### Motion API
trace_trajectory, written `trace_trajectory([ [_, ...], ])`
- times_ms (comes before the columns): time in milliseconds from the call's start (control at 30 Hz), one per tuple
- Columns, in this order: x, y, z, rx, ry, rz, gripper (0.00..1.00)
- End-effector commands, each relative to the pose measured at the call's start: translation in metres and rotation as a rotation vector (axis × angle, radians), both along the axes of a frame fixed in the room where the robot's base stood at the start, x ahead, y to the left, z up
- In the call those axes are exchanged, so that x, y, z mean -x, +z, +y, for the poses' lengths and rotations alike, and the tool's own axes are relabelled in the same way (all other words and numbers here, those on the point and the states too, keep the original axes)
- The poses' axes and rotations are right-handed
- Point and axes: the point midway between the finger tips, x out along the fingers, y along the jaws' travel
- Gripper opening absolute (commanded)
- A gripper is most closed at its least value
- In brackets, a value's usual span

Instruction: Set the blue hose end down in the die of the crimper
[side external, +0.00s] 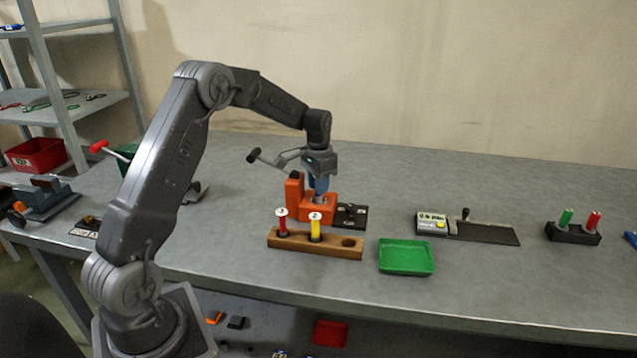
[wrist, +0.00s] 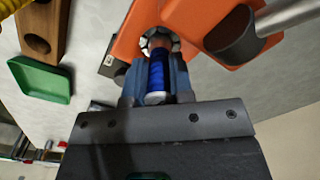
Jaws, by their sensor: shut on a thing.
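The blue hose end (wrist: 156,78) is held between the fingers of my gripper (wrist: 155,82) in the wrist view. Its tip points at the round die (wrist: 158,42) of the orange crimper (wrist: 122,42), and I cannot tell how far it sits in the die. In the side view my gripper (side external: 319,184) is directly above the orange crimper (side external: 317,208), with the blue hose end hardly distinguishable between the fingers. The crimper's lever with a black grip (side external: 254,155) sticks out to the upper left.
A wooden rack (side external: 335,246) with a red and a yellow hose piece stands in front of the crimper. A green tray (side external: 406,257) lies to its right. The table behind is clear.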

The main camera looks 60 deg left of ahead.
Motion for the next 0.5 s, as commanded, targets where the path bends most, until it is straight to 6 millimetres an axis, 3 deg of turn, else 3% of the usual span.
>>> trace_trajectory([
  [500, -0.0001, -0.006, 0.0, 0.0, 0.0, 0.0, 0.0],
])
